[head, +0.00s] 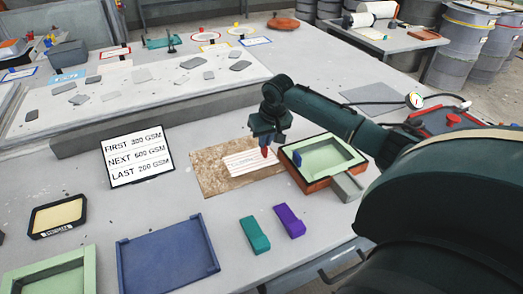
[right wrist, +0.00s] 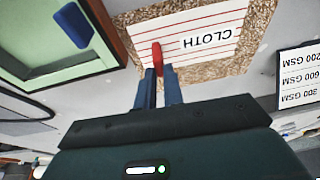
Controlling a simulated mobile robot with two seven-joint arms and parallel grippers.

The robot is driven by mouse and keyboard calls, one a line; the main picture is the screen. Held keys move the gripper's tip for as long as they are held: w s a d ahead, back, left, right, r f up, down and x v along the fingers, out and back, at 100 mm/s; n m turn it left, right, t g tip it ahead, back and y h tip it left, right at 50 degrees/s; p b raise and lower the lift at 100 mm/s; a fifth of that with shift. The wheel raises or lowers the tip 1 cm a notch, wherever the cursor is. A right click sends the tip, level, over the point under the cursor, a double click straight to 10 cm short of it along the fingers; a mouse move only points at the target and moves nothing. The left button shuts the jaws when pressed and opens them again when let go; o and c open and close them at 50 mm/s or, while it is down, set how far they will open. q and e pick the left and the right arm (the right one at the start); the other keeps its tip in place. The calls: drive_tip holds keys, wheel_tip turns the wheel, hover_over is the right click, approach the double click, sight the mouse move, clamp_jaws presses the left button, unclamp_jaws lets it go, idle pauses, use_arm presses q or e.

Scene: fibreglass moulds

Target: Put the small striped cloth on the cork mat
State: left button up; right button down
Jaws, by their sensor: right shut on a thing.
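The small striped cloth (head: 245,163) is white with red stripes and lies flat over the cork mat (head: 212,182). It also shows in the right wrist view (right wrist: 205,28), marked CLOTH, with the speckled cork (right wrist: 235,62) around part of it. Whether it touches the cork all over I cannot tell. My right gripper (head: 265,149) points down over the cloth, its fingers (right wrist: 159,80) shut on a red upright tab (right wrist: 157,56) that appears to belong to the cloth. My left gripper is not in view.
A green-lined tray (head: 325,156) with a blue block stands right beside the mat. A sign (head: 137,156) stands at its left. A blue tray (head: 167,254), a teal block (head: 254,235) and a purple block (head: 289,220) lie in front. A raised slab (head: 140,92) is behind.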

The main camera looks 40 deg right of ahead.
sight(266, 147)
drive_tip(key=shift+f, duration=0.7)
wheel_tip(266, 147, down, 2)
drive_tip(key=shift+f, duration=0.2)
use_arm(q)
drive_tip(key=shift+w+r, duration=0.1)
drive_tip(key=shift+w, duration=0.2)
use_arm(e)
drive_tip(key=shift+f, duration=0.1)
drive_tip(key=shift+f, duration=0.1)
drive_tip(key=c, duration=1.5)
unclamp_jaws()
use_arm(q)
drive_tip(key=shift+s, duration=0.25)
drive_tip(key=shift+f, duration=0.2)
